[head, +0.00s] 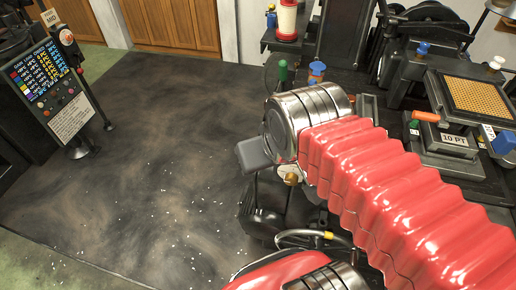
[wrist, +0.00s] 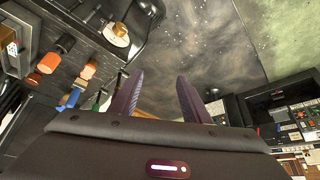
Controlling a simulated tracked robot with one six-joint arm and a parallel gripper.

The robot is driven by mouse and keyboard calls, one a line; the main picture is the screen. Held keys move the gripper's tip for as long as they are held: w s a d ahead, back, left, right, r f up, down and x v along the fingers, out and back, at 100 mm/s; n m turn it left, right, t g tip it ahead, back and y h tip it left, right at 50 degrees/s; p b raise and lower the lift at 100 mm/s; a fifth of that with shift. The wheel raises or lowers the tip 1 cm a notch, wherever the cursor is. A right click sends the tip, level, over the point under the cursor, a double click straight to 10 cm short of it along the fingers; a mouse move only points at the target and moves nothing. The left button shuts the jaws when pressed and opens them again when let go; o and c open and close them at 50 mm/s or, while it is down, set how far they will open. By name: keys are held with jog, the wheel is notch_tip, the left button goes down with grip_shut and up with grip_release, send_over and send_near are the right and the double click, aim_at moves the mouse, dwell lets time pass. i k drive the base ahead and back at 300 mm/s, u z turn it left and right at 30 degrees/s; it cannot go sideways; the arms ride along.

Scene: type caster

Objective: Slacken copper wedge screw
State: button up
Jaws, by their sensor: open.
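A copper-coloured knob (head: 291,179) shows in the head view just below the silver end of my arm, in front of a pale round plate. A similar brassy knob on a pale disc (wrist: 120,30) shows at the upper left of the wrist view, on dark machinery. I take this to be the copper wedge screw, but cannot be sure. My gripper (wrist: 160,76) is open in the wrist view, its two dark fingers apart with nothing between them. The knob lies beyond and left of the fingertips, apart from them.
Orange, blue and green handles (wrist: 65,43) stand left of my fingers in the wrist view. Dark machinery with a 10 PT block (head: 453,140) stands at the right of the head view. A sign board (head: 52,85) stands at the left. The dark floor (head: 140,170) between is open.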

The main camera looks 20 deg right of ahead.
aim_at(353, 98)
jog(key=z, duration=1.05)
jog(key=k, duration=0.5)
jog(key=z, duration=0.2)
jog(key=i, duration=0.5)
